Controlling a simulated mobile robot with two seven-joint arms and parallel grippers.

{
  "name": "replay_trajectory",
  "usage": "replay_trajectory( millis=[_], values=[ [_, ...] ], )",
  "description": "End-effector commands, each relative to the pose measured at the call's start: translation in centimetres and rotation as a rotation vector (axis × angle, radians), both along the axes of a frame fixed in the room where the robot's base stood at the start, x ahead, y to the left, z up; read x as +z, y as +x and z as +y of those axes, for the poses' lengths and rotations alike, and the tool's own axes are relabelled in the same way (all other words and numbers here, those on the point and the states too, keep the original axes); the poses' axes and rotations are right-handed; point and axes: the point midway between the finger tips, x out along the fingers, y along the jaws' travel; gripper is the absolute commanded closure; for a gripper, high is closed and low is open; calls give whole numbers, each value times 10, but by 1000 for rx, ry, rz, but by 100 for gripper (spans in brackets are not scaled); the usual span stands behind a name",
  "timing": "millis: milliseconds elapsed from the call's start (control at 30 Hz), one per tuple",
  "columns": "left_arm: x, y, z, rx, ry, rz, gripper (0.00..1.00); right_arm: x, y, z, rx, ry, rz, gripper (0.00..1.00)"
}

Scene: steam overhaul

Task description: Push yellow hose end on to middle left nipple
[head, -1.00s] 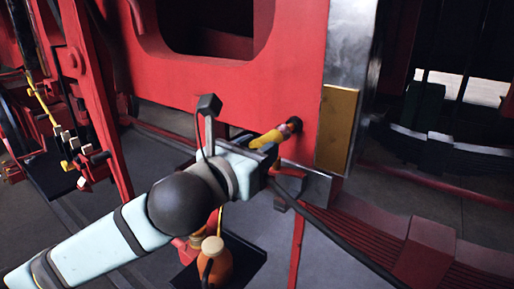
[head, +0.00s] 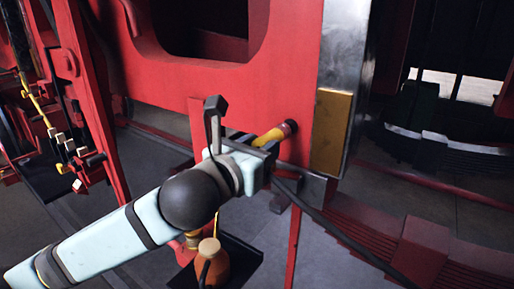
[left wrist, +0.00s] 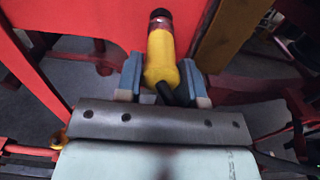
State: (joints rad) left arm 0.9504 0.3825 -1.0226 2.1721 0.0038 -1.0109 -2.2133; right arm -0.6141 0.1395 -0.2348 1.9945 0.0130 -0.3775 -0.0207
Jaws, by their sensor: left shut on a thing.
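My left gripper (head: 267,143) is shut on the yellow hose end (head: 269,137), beside the red frame plate (head: 285,60). In the left wrist view the yellow hose end (left wrist: 161,58) sits between the two blue-grey fingers and points away from me. Its far end has a dark red band and a black tip (left wrist: 160,14). In the head view that reddish-dark tip (head: 290,126) is close to the plate's lower right edge. I cannot pick out the nipple separately, or tell whether the hose end is on it. My right gripper is not in view.
A brass-coloured block (head: 331,130) on a grey metal upright is just right of the hose end. A black hose (head: 340,232) runs to the lower right. An orange bottle (head: 213,264) stands on a dark tray below my arm. Red leaf springs (head: 410,250) fill the lower right.

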Motion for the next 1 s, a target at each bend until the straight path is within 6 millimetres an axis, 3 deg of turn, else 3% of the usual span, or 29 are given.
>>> replay_trajectory(
  millis=[233, 267, 367, 400, 767, 1000],
  values=[
    [2, 7, -5, 0, -1, -2, 93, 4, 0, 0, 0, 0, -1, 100],
    [1, 6, -5, 0, -1, -2, 60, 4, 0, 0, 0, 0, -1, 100],
    [1, 6, -4, 0, -1, -2, 37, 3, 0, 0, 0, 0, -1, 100],
    [1, 6, -4, 0, -1, -2, 35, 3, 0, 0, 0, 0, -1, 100],
    [0, 0, 0, 0, -1, -1, 35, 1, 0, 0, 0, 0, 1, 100],
    [-2, -38, 27, -1, 0, -3, 35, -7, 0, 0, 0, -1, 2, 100]
  ],
)
